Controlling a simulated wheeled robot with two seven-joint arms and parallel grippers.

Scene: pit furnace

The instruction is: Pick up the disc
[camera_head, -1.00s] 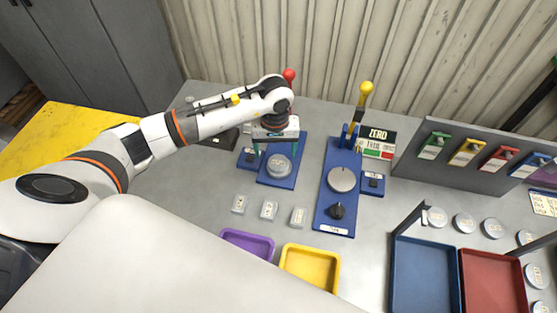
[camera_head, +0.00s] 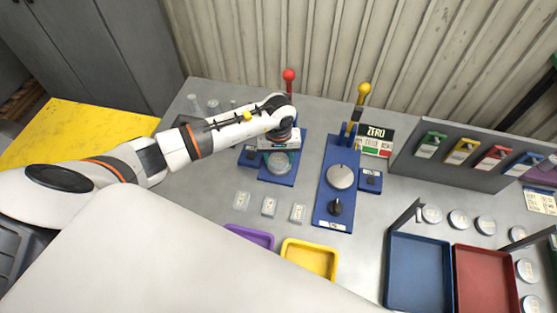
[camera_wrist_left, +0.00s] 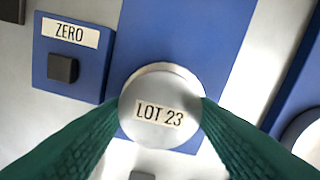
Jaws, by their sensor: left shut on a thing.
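The silver disc (camera_wrist_left: 158,104) bears a label reading LOT 23. It sits at the blue plate of the left press-like station (camera_head: 281,181), also partly visible in the head view (camera_head: 280,164). My left gripper (camera_head: 279,155) comes over it from above. In the left wrist view the two green fingers of the left gripper (camera_wrist_left: 160,112) touch the disc's left and right sides and are shut on it. The gripper body hides the disc's far edge in the head view. My right gripper is not in view.
A second blue station (camera_head: 339,205) with a silver plate and black knob stands to the right. Small labelled blocks (camera_head: 269,207), a purple tray (camera_head: 250,237) and a yellow tray (camera_head: 309,259) lie nearer. Blue (camera_head: 418,270) and red trays (camera_head: 487,277) and several discs are right.

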